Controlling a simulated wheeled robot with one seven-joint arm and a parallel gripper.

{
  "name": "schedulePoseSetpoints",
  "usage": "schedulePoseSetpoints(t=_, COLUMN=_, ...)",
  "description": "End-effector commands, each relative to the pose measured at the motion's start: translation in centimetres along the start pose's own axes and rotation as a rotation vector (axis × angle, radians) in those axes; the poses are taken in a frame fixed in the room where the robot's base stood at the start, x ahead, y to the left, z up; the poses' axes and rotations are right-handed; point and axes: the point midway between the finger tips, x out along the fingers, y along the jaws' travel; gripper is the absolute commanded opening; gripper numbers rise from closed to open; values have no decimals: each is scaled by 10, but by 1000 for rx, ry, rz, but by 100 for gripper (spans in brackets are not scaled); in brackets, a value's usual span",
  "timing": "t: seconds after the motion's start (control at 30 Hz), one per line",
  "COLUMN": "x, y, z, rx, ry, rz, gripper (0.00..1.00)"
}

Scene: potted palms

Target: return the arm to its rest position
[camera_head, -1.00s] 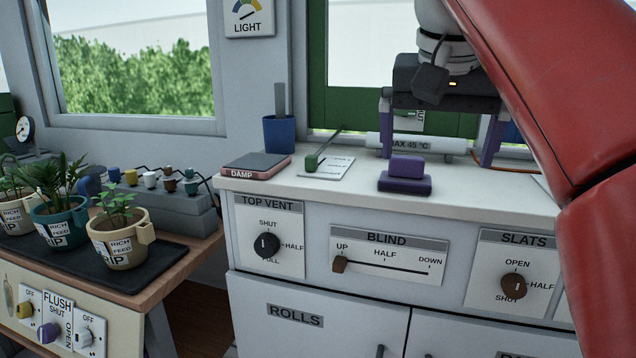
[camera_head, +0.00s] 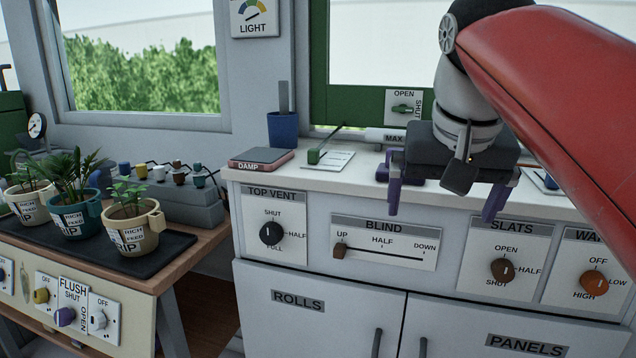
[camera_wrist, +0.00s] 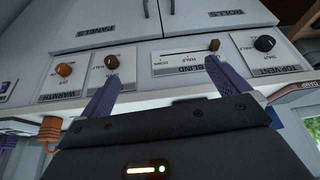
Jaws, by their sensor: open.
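My gripper (camera_head: 440,205) hangs in front of the white counter in the head view. Its two purple fingers point down and are spread wide apart with nothing between them. My red arm comes in from the upper right. In the wrist view my gripper's purple fingers (camera_wrist: 160,82) are also apart and empty, with the cabinet's control panels beyond them. A purple block (camera_head: 383,173) on the counter is partly hidden behind the gripper in the head view.
The cabinet front carries the TOP VENT knob (camera_head: 271,233), the BLIND slider (camera_head: 341,250) and the SLATS knob (camera_head: 502,270). The DAMP pad (camera_head: 262,158) and a blue cup (camera_head: 283,130) stand at the counter's left. Potted plants stand on a black tray (camera_head: 165,255) at the left.

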Motion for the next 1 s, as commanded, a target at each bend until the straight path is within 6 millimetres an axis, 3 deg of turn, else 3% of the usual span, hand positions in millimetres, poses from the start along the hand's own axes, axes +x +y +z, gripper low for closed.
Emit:
schedulePoseSetpoints(t=0.17, x=46, y=6, z=46, rx=-57, ry=14, rz=-30, gripper=100)
schedulePoseSetpoints(t=0.4, x=130, y=13, z=131, rx=-133, ry=49, rz=-68, gripper=100)
schedulePoseSetpoints(t=0.6, x=181, y=17, z=186, rx=-165, ry=72, rz=-80, gripper=100)
schedulePoseSetpoints(t=0.77, x=197, y=18, z=202, rx=-172, ry=79, rz=-81, gripper=100)
schedulePoseSetpoints(t=1.0, x=197, y=18, z=202, rx=-172, ry=79, rz=-81, gripper=100)
